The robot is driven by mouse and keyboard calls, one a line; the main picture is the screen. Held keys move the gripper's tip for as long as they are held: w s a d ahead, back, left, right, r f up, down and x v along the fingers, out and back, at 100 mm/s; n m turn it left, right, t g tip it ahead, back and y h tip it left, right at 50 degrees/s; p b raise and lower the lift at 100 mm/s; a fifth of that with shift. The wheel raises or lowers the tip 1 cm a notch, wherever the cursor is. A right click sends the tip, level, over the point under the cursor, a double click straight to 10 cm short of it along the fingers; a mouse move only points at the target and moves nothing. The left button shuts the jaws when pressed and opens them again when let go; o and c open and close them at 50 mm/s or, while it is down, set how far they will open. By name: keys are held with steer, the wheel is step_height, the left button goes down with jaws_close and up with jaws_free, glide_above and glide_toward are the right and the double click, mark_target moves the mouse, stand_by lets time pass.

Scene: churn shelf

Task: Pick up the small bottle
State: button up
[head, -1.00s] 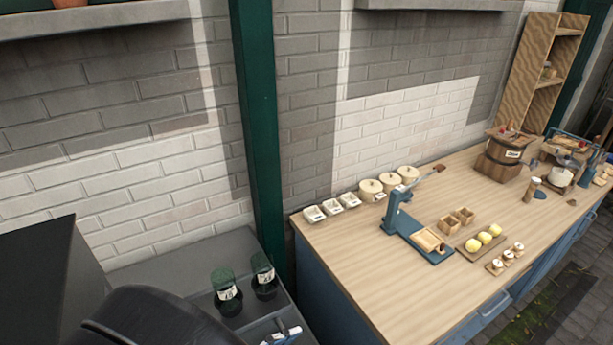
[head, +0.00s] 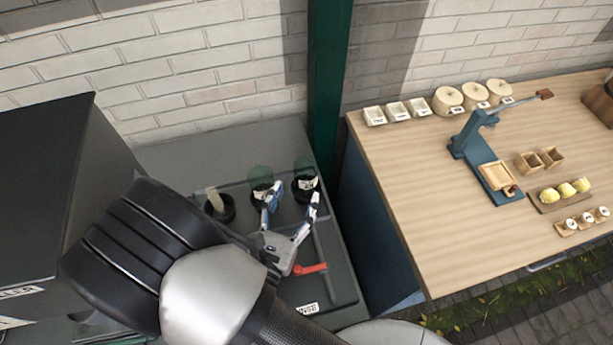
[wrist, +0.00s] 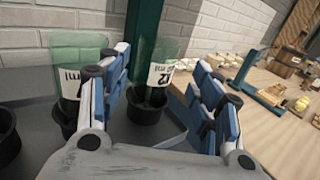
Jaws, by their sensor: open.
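Two green glass bottles with white labels stand upright in black cups on the grey worktop. The left bottle (head: 260,177) and the right bottle (head: 305,168) also show in the wrist view, left (wrist: 72,58) and right (wrist: 165,60). I cannot tell surely which is the small bottle. My gripper (head: 294,201) is open and empty, just in front of the bottles. In the wrist view, the right bottle shows between my fingers (wrist: 164,70), beyond the tips. My left finger partly covers the left bottle.
A black cup with a beige stick (head: 214,200) stands left of the bottles. A red handle (head: 311,269) lies near my gripper. A green post (head: 328,90) rises behind the right bottle. A wooden table (head: 410,210) with a blue press (head: 487,165) stands right.

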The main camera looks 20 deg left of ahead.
mark_target(301, 179)
steer(key=w, duration=0.6)
steer(key=w+a+b, duration=0.1)
steer(key=w, duration=0.1)
steer(key=shift+w+a+f, duration=0.1)
steer(key=shift+w, duration=0.3)
steer(key=shift+c, duration=0.3)
steer(key=c, duration=0.9)
